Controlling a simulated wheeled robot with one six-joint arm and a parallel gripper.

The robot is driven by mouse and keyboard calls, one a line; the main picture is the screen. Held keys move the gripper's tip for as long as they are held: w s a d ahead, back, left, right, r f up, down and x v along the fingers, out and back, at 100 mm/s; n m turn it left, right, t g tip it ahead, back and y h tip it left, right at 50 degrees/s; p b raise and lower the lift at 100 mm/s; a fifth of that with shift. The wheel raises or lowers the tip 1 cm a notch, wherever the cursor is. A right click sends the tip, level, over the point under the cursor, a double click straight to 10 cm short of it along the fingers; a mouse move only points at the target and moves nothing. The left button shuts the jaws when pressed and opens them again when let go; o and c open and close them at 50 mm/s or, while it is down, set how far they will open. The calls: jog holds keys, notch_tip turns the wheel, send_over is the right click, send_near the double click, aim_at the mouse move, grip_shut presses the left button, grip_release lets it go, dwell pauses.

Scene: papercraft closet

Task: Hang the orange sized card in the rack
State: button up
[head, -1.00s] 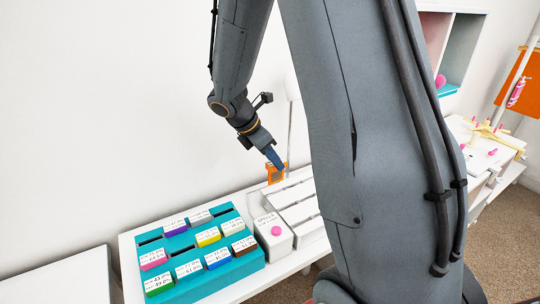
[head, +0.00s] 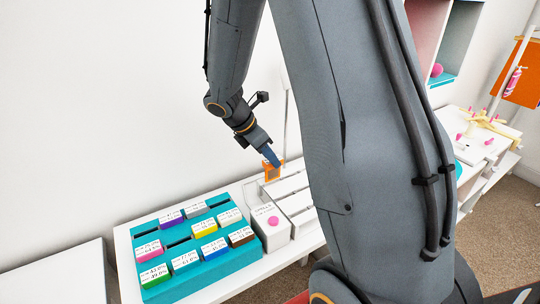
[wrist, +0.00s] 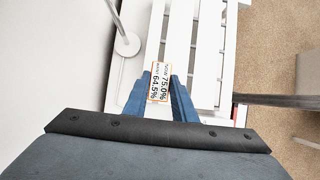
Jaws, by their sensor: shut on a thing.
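My gripper (head: 271,160) is shut on the orange card (head: 272,173), which hangs below its blue fingertips over the left back end of the white slatted rack (head: 292,197). In the wrist view the card (wrist: 158,82) shows its white printed face with percentages and an orange edge, between the two fingers. The rack (wrist: 204,60) lies beyond it with long slots between its slats. I cannot tell whether the card touches the rack or is in a slot.
A teal block (head: 217,263) holds several colored cards, with some empty slots. A white box with a pink button (head: 273,221) stands between block and rack. A thin lamp-like pole (wrist: 127,44) rises near the rack. The white wall (head: 100,100) is close behind.

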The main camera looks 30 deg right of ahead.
aim_at(275, 179)
jog(key=shift+f+b, duration=1.95)
jog(key=shift+f, duration=1.35)
jog(key=o, duration=1.1)
jog(key=shift+b+v, duration=0.35)
jog(key=shift+v, duration=3.55)
